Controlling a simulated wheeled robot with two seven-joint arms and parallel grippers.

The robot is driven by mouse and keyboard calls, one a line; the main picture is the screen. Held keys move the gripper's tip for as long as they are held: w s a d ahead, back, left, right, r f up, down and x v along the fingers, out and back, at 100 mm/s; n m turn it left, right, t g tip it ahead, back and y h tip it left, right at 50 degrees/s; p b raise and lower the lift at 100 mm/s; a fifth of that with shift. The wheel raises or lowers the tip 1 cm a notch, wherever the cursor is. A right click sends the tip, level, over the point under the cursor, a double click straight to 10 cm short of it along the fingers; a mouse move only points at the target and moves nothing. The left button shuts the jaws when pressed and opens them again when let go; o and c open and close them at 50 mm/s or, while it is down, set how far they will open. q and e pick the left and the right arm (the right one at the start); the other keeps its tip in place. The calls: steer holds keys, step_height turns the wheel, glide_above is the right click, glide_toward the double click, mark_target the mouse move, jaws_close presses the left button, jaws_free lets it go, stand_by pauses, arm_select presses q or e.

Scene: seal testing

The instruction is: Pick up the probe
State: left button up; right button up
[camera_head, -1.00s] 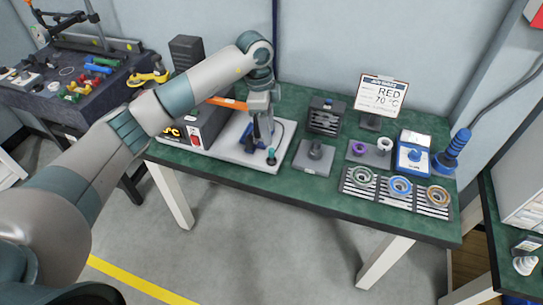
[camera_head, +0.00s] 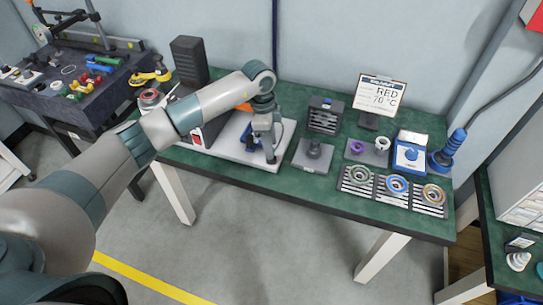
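My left gripper (camera_head: 269,153) points down over the front right part of a white board (camera_head: 226,146) on the green table. Its fingers are at the place of a small teal-topped piece that looks like the probe. That piece is now hidden by the fingers, so I cannot tell whether they touch or hold it. The finger gap is too small to judge. A blue part (camera_head: 249,136) stands on the board just left of the gripper. A thin dark cable curves over the board to the right. My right gripper is not in view.
The front table edge is clear.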

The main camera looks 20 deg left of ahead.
arm_select(q)
steer(key=shift+d+f+p, duration=0.15)
steer(key=shift+f+p, duration=0.35)
steer(key=shift+f, duration=1.05)
jaws_close()
